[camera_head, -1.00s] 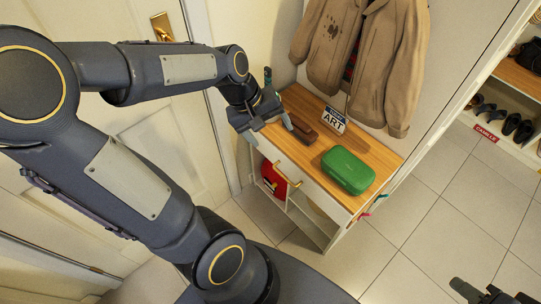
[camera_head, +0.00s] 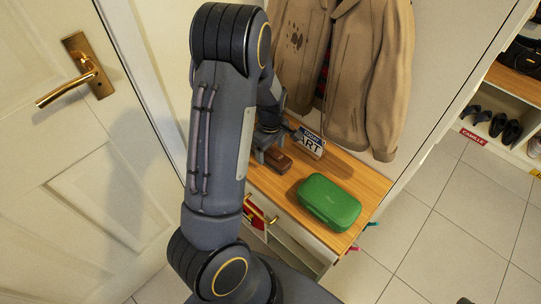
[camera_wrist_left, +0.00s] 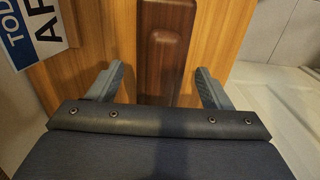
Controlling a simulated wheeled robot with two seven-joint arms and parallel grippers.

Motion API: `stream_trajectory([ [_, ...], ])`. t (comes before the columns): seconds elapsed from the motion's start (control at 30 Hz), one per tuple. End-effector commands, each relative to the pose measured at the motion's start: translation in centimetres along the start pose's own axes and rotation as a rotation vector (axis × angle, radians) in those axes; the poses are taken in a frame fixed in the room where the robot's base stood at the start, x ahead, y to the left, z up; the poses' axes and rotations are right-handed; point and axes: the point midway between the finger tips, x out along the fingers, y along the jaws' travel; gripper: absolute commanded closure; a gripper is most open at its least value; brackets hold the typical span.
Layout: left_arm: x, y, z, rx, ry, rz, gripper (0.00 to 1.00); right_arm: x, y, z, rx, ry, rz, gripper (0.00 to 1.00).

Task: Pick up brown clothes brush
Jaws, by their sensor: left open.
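The brown clothes brush (camera_head: 278,159) lies on the wooden top of the small cabinet, partly hidden by my left gripper in the head view. In the left wrist view the brush (camera_wrist_left: 164,45) is a dark reddish-brown block running lengthwise between the fingers. My left gripper (camera_wrist_left: 160,88) is open, with one finger on each side of the brush and a visible gap on both sides. In the head view the left gripper (camera_head: 268,146) is above the brush's near end, mostly hidden behind my own arm. My right gripper is not clearly in view.
A green case (camera_head: 329,202) lies on the wooden cabinet top (camera_head: 357,171). A tan jacket (camera_head: 345,75) hangs on the wall behind. A white door with a brass handle (camera_head: 70,88) is at the left.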

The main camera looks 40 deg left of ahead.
Motion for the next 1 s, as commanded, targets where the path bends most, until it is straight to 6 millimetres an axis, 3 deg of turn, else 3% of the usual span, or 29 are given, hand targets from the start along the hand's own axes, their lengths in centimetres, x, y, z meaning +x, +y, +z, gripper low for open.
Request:
stream_trajectory([
  [0.1,1.48,0.0,-0.07,-0.001,0.0,0.0,0.27,0.35,0.16,0.18,0.0,0.0,0.0,0.64],
  [0.37,1.7,0.03,-0.06,0.0,-0.001,0.001,0.27,0.33,0.15,0.17,0.0,0.0,0.0,0.64],
  [0.77,1.67,0.04,-0.06,0.0,0.0,0.001,0.77,0.34,0.15,0.17,0.0,0.0,0.0,0.64],
  [1.0,1.61,0.06,-0.07,0.0,0.0,0.002,0.79,0.32,0.14,0.16,0.0,0.0,0.0,0.64],
])
